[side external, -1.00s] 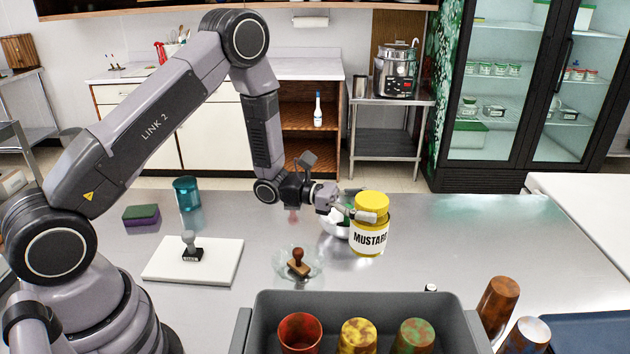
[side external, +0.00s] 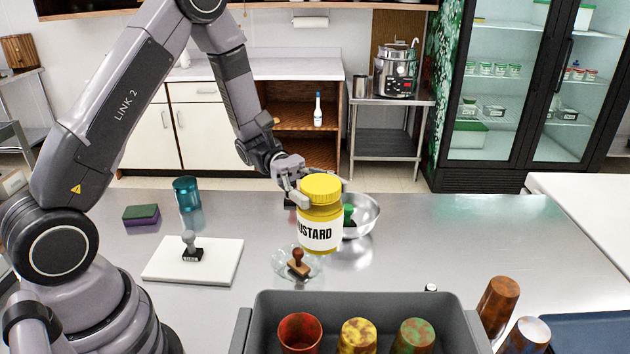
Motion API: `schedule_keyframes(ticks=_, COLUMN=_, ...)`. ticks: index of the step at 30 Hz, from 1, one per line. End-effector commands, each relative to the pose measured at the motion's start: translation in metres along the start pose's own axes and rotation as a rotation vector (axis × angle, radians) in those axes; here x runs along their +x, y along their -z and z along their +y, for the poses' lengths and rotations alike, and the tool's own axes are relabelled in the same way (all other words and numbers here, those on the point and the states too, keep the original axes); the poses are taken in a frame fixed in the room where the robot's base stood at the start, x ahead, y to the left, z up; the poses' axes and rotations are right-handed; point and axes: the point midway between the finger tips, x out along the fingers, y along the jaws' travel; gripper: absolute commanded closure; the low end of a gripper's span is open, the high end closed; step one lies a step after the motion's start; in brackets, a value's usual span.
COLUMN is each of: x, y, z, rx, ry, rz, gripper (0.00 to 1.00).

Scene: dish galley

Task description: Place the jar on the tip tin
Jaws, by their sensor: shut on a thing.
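The jar (side external: 320,233) is yellow with a yellow screw lid and a white mustard label. My gripper (side external: 306,197) is shut on it near the lid, from behind and the left. The jar is upright or nearly so and appears held above the steel counter, in front of the metal bowl and above the glass dish in the picture. I cannot pick out a tip tin for sure. A small dark item behind my gripper is mostly hidden.
A metal bowl (side external: 366,216) with a green-handled item stands right of the jar. A brown stamp (side external: 299,263) rests on a glass dish. A white board (side external: 165,268) bears a grey stamp (side external: 190,244). A teal cup (side external: 187,194), sponge (side external: 141,214) and grey bin (side external: 262,312) surround.

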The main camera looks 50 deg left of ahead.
Motion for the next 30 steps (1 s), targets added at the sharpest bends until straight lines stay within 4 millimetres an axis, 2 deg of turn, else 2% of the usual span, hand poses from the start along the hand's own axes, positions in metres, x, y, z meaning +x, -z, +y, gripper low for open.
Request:
schedule_keyframes(ticks=3, x=-0.016, y=0.013, z=-0.044, rx=-0.002, ry=0.203, rz=-0.003, gripper=0.78)
schedule_keyframes(ticks=8, x=-0.048, y=0.027, z=-0.102, rx=-0.002, ry=0.493, rz=-0.004, gripper=0.78)
schedule_keyframes(ticks=15, x=-0.118, y=0.036, z=-0.176, rx=-0.001, ry=0.938, rz=-0.003, gripper=0.78)
schedule_keyframes(ticks=19, x=-0.164, y=0.034, z=-0.206, rx=-0.001, ry=1.183, rz=-0.003, gripper=0.78)
schedule_keyframes(ticks=24, x=-0.23, y=0.027, z=-0.232, rx=-0.001, ry=1.507, rz=-0.003, gripper=0.78)
schedule_keyframes(ticks=30, x=-0.307, y=0.012, z=-0.24, rx=-0.001, ry=1.883, rz=0.0, gripper=0.78)
